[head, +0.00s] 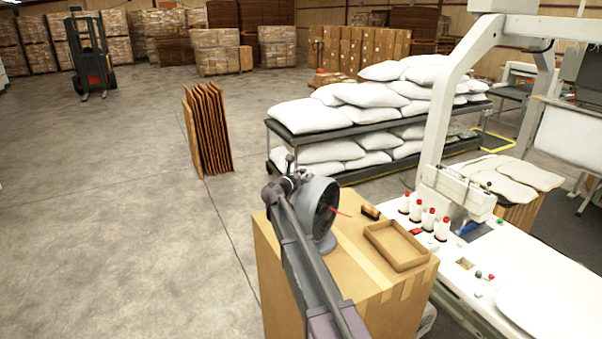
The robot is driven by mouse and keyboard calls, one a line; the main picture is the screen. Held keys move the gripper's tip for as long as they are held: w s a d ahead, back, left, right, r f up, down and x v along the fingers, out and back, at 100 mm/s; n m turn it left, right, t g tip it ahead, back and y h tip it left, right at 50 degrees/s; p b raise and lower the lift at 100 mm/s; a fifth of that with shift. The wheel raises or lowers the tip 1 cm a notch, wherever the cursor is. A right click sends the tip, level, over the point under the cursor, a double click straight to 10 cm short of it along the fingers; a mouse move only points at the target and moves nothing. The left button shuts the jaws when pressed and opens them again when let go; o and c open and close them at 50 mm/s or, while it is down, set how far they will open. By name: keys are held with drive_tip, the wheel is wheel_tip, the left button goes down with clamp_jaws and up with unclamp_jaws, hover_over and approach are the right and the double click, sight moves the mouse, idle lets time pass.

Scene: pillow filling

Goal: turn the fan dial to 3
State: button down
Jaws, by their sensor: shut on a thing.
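A grey round fan (318,208) stands on a tall cardboard box (370,283), its dark grille facing right, with a thin red strip at its front. My arm reaches up from the bottom to the fan's back left side. My gripper (293,180) is at the upper back of the fan housing, shut on what appears to be the fan dial. The dial itself, its markings and my fingertips are too small or hidden to make out, so its setting cannot be read.
A shallow cardboard tray (398,262) and a small dark-and-tan block (370,212) lie on the box, right of the fan. A white sewing table (470,265) with several thread spools is to the right. White pillows (310,117) fill a rack behind.

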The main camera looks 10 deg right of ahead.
drive_tip(key=shift+m+g+h, duration=0.3)
drive_tip(key=shift+h, duration=0.1)
drive_tip(key=shift+m+g+h, duration=0.8)
drive_tip(key=shift+g, duration=0.2)
drive_tip(key=shift+s+d+m+g+h, duration=0.1)
drive_tip(key=shift+m+g+h, duration=0.3)
drive_tip(key=shift+m+g, duration=0.15)
drive_tip(key=shift+c, duration=1.9)
unclamp_jaws()
drive_tip(key=shift+d, duration=0.1)
drive_tip(key=shift+a, duration=0.2)
